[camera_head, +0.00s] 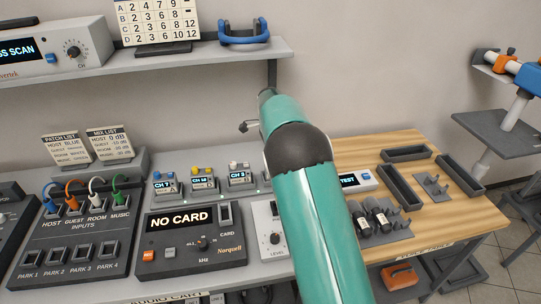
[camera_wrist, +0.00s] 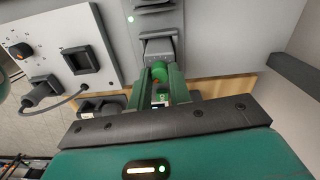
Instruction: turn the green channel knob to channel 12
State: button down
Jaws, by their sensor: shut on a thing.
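The green channel knob (camera_wrist: 160,66) shows in the wrist view, between the two green fingers of my gripper (camera_wrist: 159,77). My gripper is shut on it. The knob sits on a small grey unit (camera_wrist: 160,48). A small lit display (camera_wrist: 160,99) shows between the fingers, partly covered, and I cannot read its channel. In the head view my arm hides the gripper, the green knob and its unit.
Units with blue (camera_head: 157,174), yellow (camera_head: 195,170) and white (camera_head: 235,166) knobs stand left of my arm, reading CH 7, CH 12 and CH 3. A console (camera_head: 190,240) reads NO CARD. A shelf (camera_head: 150,66) overhangs behind.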

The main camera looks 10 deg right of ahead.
dwell(0.4)
jog(key=c, duration=1.3)
grip_release()
jog(key=shift+r, duration=0.1)
notch_tip(320, 180, up, 14)
jog(key=shift+f, duration=0.15)
